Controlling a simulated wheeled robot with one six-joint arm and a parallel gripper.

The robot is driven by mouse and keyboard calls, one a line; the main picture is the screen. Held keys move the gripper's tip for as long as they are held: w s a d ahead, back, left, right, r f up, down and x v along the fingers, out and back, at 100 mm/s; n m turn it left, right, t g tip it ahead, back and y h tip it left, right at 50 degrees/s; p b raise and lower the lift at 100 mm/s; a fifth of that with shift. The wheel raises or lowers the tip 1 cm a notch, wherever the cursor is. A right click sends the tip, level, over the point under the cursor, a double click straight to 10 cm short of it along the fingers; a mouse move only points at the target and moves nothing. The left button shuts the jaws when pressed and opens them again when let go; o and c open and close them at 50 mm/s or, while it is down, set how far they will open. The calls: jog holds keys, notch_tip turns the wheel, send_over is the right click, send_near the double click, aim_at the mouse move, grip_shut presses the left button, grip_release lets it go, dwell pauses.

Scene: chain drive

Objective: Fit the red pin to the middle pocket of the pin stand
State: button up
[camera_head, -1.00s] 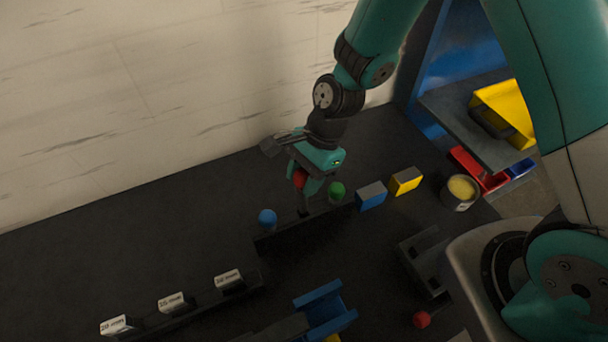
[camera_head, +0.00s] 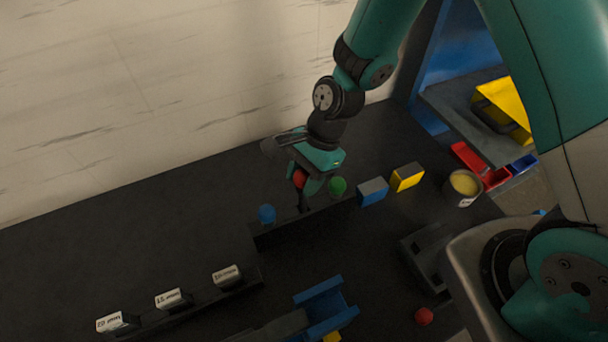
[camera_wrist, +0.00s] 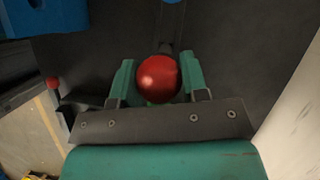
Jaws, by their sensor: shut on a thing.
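My gripper (camera_head: 304,183) is shut on the red pin (camera_head: 299,178), holding it by its round red head. In the wrist view the red head (camera_wrist: 159,78) sits between the two green fingers. The pin hangs upright over the dark pin stand (camera_head: 275,236), between the blue pin (camera_head: 267,214) and the green pin (camera_head: 337,187). Its dark shank reaches down to the stand at the middle; whether its tip is inside the pocket cannot be told. The middle pocket is hidden.
A blue block (camera_head: 372,192) and a yellow block (camera_head: 406,177) stand right of the stand. A tin (camera_head: 461,188) is farther right. Labelled blocks (camera_head: 173,299) stand at front left. A blue holder (camera_head: 325,306) and another red ball-headed piece (camera_head: 424,316) lie in front.

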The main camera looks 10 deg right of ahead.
jog(key=shift+f+b, duration=2.6)
jog(key=shift+f, duration=1.4)
jog(key=o, duration=1.2)
jog(key=b+v, duration=0.2)
jog(key=v, duration=1.5)
jog(key=shift+d+r, duration=0.1)
jog(key=shift+r, duration=0.15)
jog(key=s+r+n, duration=0.2)
jog(key=s+n, duration=0.1)
jog(key=s+r+n+t+b, duration=0.1)
jog(key=s+r+n, duration=0.1)
jog(key=s+n, duration=0.1)
jog(key=s+a+r+n+b, duration=0.1)
jog(key=s+r+n, duration=0.1)
jog(key=n, duration=0.3)
jog(key=shift+s, duration=0.5)
jog(key=s+n, duration=0.2)
jog(key=n, duration=0.1)
jog(key=s+r+n, duration=0.1)
jog(key=s+n, duration=0.1)
jog(key=n, duration=0.1)
jog(key=s+n+t, duration=0.1)
jog(key=s+n, duration=0.2)
jog(key=shift+s+d+r+b, duration=0.15)
jog(key=shift+d+r+b, duration=0.15)
jog(key=shift+b, duration=0.1)
jog(key=shift+c, duration=0.4)
